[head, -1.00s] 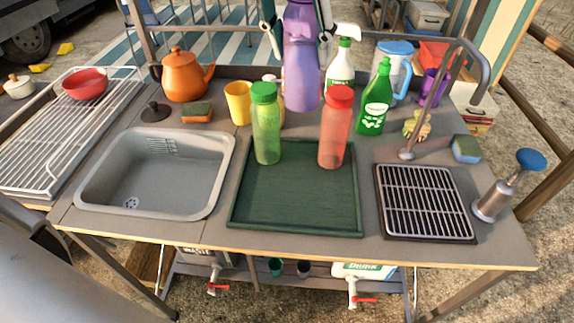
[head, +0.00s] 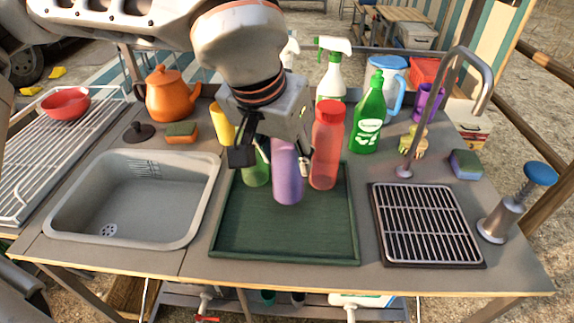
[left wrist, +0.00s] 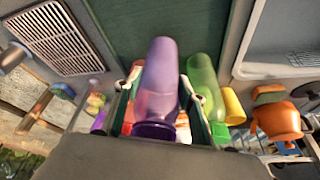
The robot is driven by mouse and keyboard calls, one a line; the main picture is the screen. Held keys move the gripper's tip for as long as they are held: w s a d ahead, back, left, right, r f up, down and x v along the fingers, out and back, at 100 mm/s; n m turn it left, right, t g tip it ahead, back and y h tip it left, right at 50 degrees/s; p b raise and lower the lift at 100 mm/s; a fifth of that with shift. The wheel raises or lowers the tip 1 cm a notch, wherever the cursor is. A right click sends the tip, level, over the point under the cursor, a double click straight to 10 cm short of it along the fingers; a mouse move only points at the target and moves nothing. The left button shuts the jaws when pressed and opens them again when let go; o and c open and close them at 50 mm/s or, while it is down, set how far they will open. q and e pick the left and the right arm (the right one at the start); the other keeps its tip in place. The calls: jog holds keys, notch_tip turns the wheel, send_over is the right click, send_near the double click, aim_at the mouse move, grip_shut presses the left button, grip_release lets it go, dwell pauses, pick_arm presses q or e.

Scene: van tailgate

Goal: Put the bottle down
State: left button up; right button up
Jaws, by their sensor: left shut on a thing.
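My left gripper (head: 274,160) comes in from above and is shut on the purple bottle (head: 288,180). The bottle is roughly upright over the back middle of the green tray (head: 285,240). I cannot tell if its base touches the tray. The gripper hides its top in the head view. In the left wrist view the purple bottle (left wrist: 160,80) lies between the two fingers (left wrist: 158,100). The red bottle (head: 327,150) stands close on its right. The green bottle (head: 256,170) stands on its left, partly hidden by the gripper. My right gripper is not in view.
The sink (head: 135,200) is left of the tray and a black grate (head: 427,224) is right. Behind stand a green soap bottle (head: 369,115), a spray bottle (head: 331,75) and an orange teapot (head: 171,95). A faucet (head: 437,100) rises at the right. The tray's front is clear.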

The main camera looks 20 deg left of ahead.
pick_arm(q)
jog(key=shift+f, duration=1.15)
jog(key=shift+f, duration=0.2)
jog(key=o, duration=1.4)
